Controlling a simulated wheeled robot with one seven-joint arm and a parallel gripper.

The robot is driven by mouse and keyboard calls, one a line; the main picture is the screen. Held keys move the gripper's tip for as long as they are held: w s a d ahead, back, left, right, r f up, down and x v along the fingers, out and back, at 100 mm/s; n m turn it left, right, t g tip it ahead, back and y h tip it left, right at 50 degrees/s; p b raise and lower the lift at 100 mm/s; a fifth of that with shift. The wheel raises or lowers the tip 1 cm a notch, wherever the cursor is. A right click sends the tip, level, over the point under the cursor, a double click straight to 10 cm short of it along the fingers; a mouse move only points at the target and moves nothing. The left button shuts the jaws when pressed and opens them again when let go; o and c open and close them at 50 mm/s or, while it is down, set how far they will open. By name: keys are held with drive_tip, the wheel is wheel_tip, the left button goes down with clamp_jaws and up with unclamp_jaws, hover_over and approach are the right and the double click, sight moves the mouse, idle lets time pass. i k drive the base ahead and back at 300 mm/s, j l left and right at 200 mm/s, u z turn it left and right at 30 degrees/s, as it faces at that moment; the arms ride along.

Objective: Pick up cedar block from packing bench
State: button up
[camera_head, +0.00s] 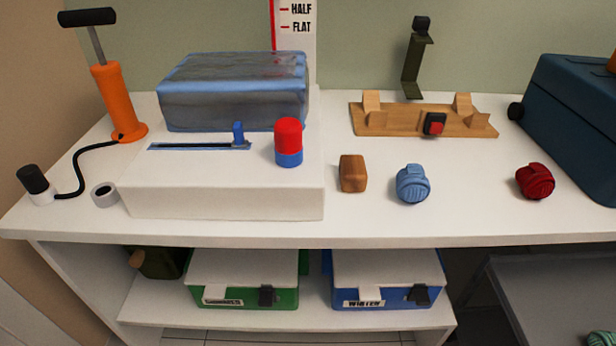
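The cedar block (352,173) is a small brown wooden block with rounded edges. It stands on the white packing bench (430,222), near the front and close to the middle. The right side of a white raised box is just left of it, and a blue rolled bundle is to its right with a small gap. Nothing covers the block. My gripper is not in view.
The white raised box (225,200) carries a wrapped blue-grey package (235,92) and a red-and-blue cylinder (288,142). The blue bundle (413,184) and a red bundle (535,181) lie rightward. A wooden rack (400,122) stands behind; an orange pump (116,100) stands left.

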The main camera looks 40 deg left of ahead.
sight(353, 175)
drive_tip(key=u, duration=1.65)
